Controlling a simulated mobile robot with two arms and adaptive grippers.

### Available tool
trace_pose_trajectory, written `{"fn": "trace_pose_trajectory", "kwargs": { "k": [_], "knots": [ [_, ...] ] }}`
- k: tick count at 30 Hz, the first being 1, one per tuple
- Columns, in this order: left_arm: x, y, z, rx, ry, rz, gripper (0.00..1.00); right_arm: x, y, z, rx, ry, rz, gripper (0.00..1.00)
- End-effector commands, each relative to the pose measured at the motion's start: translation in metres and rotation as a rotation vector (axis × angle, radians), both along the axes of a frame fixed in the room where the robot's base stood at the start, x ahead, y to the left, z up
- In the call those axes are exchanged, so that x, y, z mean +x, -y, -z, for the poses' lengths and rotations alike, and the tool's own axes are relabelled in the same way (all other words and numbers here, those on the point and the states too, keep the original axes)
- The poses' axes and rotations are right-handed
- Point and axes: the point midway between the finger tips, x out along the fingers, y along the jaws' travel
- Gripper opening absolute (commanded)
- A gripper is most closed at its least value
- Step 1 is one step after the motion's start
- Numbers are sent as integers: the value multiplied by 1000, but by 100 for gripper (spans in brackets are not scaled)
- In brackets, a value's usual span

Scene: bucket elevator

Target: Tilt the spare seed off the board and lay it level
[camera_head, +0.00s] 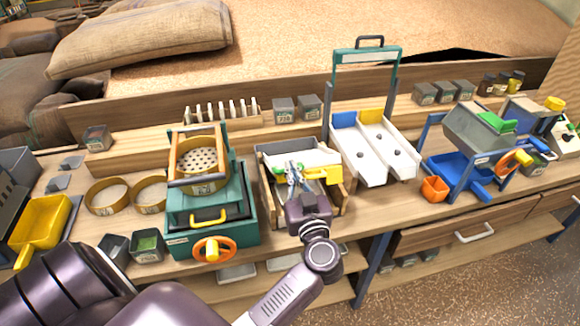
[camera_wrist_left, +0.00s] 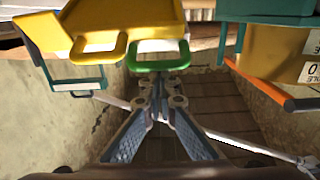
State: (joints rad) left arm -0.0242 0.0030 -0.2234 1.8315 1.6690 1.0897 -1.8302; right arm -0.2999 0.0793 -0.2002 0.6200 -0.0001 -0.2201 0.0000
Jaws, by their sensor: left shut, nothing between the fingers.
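My left gripper (camera_head: 296,172) reaches into a wooden box (camera_head: 345,198) at the middle of the bench. It is shut with nothing in it; its fingertips also show in the left wrist view (camera_wrist_left: 161,82). A pale flat piece (camera_head: 318,157), perhaps the board, lies across the box, partly covered by a yellow tool (camera_head: 326,174). In the wrist view, a yellow scoop (camera_wrist_left: 110,22) and a green handle (camera_wrist_left: 160,60) are just beyond the fingertips. I cannot make out seed on the board. My right gripper is not in view.
A teal sieve machine (camera_head: 180,222) with an orange wheel (camera_head: 213,250) stands close left of the box. A white double chute (camera_head: 358,152) stands to the right, then a blue-framed hopper (camera_head: 474,130). Small grey bins (camera_head: 284,110) line the shelf behind.

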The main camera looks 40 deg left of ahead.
Motion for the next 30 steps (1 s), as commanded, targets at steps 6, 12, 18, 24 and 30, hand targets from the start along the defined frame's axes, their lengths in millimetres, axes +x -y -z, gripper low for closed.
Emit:
{"fn": "trace_pose_trajectory", "kwargs": {
  "k": [6,12,18,24,30],
  "knots": [
    [-12,14,49,109,88,0,0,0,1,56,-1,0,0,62],
    [-19,23,79,208,175,1,0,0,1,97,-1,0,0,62],
    [-23,27,101,292,246,0,0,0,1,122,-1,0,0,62],
    [-26,30,116,291,249,-1,0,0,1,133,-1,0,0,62],
    [-26,31,125,291,249,-1,0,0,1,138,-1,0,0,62]
  ]
}}
